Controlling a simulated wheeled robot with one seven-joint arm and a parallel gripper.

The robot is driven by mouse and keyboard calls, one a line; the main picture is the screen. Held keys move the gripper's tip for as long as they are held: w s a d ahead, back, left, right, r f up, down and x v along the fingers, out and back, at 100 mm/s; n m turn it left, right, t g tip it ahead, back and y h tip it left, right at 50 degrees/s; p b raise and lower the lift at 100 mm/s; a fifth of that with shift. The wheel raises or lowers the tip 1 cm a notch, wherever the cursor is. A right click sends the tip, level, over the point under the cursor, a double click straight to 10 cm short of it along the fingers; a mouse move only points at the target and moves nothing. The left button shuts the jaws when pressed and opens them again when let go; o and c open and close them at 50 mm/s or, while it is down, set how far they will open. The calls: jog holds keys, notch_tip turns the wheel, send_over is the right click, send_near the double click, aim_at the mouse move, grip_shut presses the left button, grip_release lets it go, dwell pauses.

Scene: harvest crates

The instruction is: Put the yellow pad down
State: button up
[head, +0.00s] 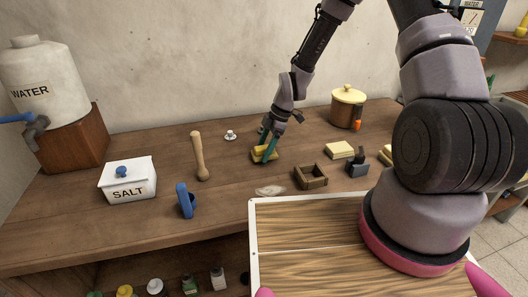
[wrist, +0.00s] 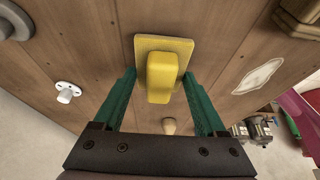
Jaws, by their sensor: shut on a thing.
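The yellow pad (head: 259,150) is at my gripper (head: 268,148) over the middle of the wooden worktop. In the wrist view the yellow pad (wrist: 184,46) is a flat plate with a raised rounded block on it. The green fingers of my gripper (wrist: 159,80) are on either side of it, shut on the pad. The pad is close to the wood; I cannot tell whether its underside touches. In the head view the fingers hide part of the pad.
Around it are a white knob (head: 230,135), a wooden pestle (head: 199,158), a blue stand (head: 186,201), a salt box (head: 128,184), a small open wooden box (head: 311,181), a pale-yellow block (head: 340,150) and a lidded pot (head: 347,108). Bare worktop lies left of the pad.

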jog(key=shift+f, duration=0.5)
jog(key=shift+f, duration=0.15)
jog(key=o, duration=1.5)
jog(key=shift+f, duration=0.1)
jog(key=shift+o, duration=0.2)
jog(key=shift+s, duration=0.15)
jog(key=shift+s, duration=0.1)
